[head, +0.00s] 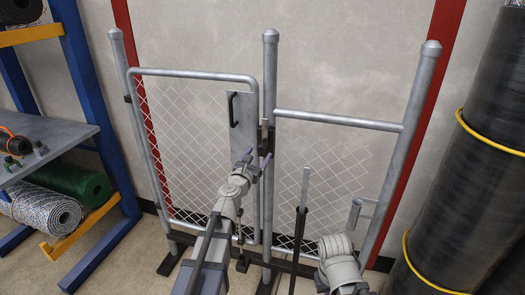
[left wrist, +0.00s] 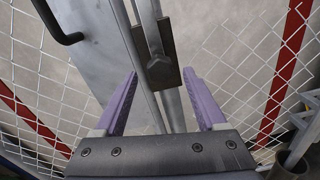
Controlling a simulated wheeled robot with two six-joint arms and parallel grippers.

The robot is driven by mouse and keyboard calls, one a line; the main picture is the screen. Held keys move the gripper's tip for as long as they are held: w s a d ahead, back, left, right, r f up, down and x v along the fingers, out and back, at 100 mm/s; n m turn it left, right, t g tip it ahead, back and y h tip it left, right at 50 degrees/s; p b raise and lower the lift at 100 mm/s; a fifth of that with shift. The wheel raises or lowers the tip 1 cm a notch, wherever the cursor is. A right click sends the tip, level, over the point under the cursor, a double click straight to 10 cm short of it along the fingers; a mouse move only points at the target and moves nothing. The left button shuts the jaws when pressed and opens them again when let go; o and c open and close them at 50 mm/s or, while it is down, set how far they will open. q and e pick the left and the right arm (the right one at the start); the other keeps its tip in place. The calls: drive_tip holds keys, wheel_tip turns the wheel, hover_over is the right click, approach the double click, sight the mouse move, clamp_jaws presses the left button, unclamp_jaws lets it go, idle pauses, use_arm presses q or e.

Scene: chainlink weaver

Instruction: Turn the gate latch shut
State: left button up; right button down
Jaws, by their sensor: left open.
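The gate latch (head: 264,132) is a grey bar on a dark plate at the middle post, between the gate's right edge and the post. In the left wrist view the latch (left wrist: 157,62) shows its bar standing up from a round pivot, slightly tilted. The gate (head: 195,75) is a grey tube frame with chain-link mesh, standing in line with the fence. My left gripper (head: 257,160) is open and empty just below and in front of the latch. In the left wrist view its purple fingers (left wrist: 160,76) stand either side of the latch's lower part. I cannot tell whether they touch it.
A black pull handle (head: 233,110) sits on the gate's plate. The middle post (head: 270,60) and right post (head: 418,105) flank a fixed mesh panel. A blue rack (head: 85,75) stands left, and big black rolls (head: 470,170) stand right. An upright rod (head: 301,215) is right of my left arm.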

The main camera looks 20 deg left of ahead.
sight(262, 151)
use_arm(q)
drive_tip(key=w, duration=0.4)
drive_tip(key=shift+w+d, duration=0.1)
drive_tip(key=shift+d, duration=0.1)
drive_tip(key=shift+c, duration=0.3)
clamp_jaws()
idle(0.9)
